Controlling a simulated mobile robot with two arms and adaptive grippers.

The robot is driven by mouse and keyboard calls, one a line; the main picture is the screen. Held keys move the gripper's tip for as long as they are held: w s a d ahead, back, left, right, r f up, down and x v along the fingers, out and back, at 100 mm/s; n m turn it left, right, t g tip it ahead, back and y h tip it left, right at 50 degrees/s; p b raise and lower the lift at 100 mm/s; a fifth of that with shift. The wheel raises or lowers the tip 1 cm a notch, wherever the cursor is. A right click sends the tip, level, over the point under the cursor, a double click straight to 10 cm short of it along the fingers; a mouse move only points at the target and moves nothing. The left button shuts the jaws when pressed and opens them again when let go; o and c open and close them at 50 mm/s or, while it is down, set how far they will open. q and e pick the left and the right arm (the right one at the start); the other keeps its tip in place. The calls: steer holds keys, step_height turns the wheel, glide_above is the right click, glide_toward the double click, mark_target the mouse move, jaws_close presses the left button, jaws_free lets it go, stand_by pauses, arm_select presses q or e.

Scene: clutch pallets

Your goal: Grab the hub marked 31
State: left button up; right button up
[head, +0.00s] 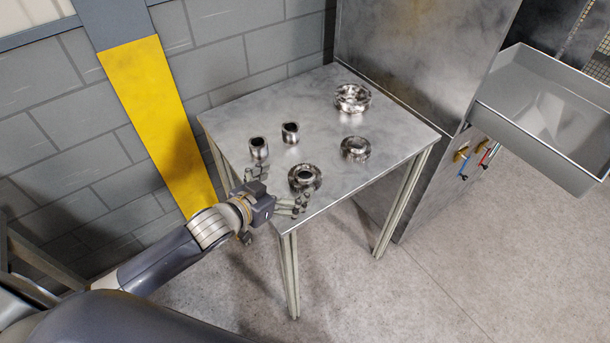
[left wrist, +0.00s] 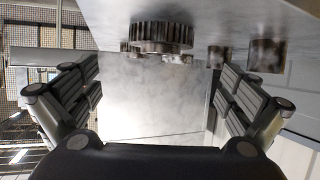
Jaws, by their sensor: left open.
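Several metal parts stand on a grey metal table (head: 235,115). Three are wide rings: a near one (head: 305,178), one at the right (head: 355,148) and one at the back (head: 352,98). Two are small hollow cylinders, at the left (head: 258,148) and behind it (head: 290,133). No number is legible, so I cannot tell which is the hub marked 31. My left gripper (head: 279,189) is open and empty at the table's near corner, its fingers pointing towards the near ring. In the left wrist view a toothed ring (left wrist: 162,36) shows ahead between the fingers (left wrist: 163,92), apart from them.
A metal cabinet side (head: 405,65) rises behind the table, with a grey open bin (head: 548,115) at the right and coloured-handled tools (head: 475,157) below it. A block wall with a yellow post (head: 155,110) stands at the left. The floor in front is clear.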

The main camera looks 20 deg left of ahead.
mark_target(310, 169)
arm_select(q)
steer(key=shift+x, duration=0.9)
steer(key=shift+w+d+f+p, duration=0.1)
steer(key=shift+w+d+p, duration=0.05)
steer(key=shift+w+p, duration=0.25)
steer(key=p+x, duration=0.1)
steer(key=x, duration=0.2)
steer(key=shift+w+f, duration=0.1)
steer(key=shift+f, duration=0.05)
steer(key=shift+w+d+f, duration=0.2)
steer(key=shift+w+f, duration=0.15)
steer(key=shift+w, duration=0.1)
steer(key=shift+c, duration=0.5)
steer(key=c, duration=1.4)
steer(key=shift+r, duration=0.15)
steer(key=shift+c, duration=0.8)
steer(key=shift+r, duration=0.15)
